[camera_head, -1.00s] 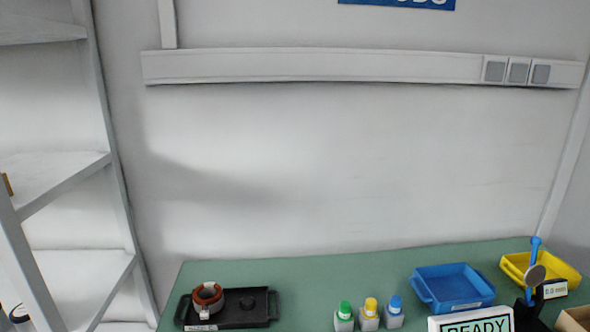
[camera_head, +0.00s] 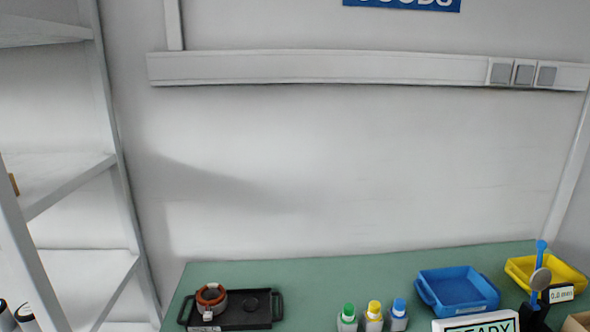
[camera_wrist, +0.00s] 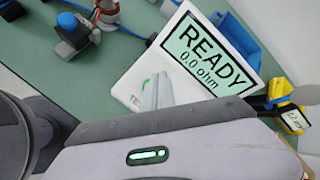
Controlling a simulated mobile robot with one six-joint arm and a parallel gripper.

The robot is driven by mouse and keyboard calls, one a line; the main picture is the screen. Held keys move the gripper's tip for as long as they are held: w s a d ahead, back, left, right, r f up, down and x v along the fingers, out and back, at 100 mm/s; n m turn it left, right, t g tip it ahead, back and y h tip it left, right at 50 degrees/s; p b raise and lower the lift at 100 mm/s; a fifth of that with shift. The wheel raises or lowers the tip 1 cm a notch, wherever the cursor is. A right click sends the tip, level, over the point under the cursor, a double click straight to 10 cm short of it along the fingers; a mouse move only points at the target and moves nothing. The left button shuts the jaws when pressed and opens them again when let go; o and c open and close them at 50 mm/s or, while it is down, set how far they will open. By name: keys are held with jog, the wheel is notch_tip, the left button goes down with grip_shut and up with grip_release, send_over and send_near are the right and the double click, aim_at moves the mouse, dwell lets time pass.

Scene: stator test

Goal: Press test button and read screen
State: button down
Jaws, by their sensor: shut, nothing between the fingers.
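The tester is a white box in the wrist view (camera_wrist: 124,90). Its screen (camera_wrist: 207,60) has black text on pale green, reading "READY" and "0.0 ohm". A small green spot, seemingly the test button (camera_wrist: 135,99), shows on the box left of the screen. My gripper (camera_wrist: 157,84) is shut and empty, with its pale fingers over the box just right of the green spot; I cannot tell whether they touch it. In the head view the screen (camera_head: 478,328) is cut off by the bottom edge. A copper-wound stator (camera_head: 211,298) sits on a black tray (camera_head: 232,321).
Green, yellow and blue-capped bottles (camera_head: 373,316) stand mid-table. A blue bin (camera_head: 425,291), a yellow bin (camera_head: 517,270) and a gauge reading "0.0 mm" (camera_head: 561,294) are at the right. A white shelf (camera_head: 75,185) stands left. Dark parts with blue lie near the tester (camera_wrist: 70,30).

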dwell(0.4)
jog(key=shift+f+b, duration=0.55)
jog(key=shift+b, duration=0.1)
jog(key=shift+r, duration=0.1)
jog(key=shift+r+p, duration=0.3)
jog(key=shift+r, duration=0.15)
jog(key=shift+r, duration=0.1)
notch_tip(320, 180, up, 6)
jog(key=p, duration=0.4)
